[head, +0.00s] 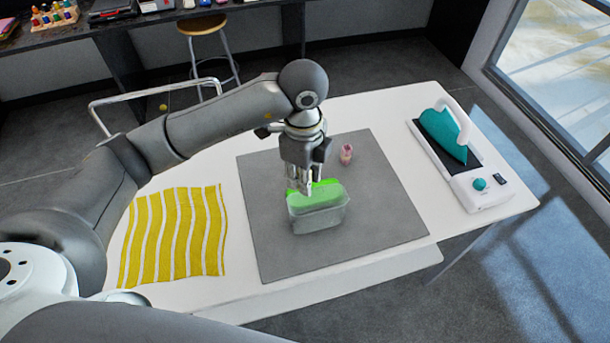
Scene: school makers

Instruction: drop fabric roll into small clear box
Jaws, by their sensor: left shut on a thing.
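The small clear box (318,218) stands on the grey mat in the middle of the table. A bright green piece, which looks like the fabric roll (327,192), shows at the box's open top, partly inside or just behind its rim; I cannot tell how deep it sits. My left gripper (304,190) points down over the box's left part and is shut on the green roll. Its fingers hide the roll's left end. My right gripper is not in view.
The grey mat (390,215) lies on the white table (405,110). A small pink item (346,154) stands behind the box. A yellow-and-white striped cloth (173,240) lies at left. A teal iron (445,135) rests on its base at right. A stool (202,25) stands behind the table.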

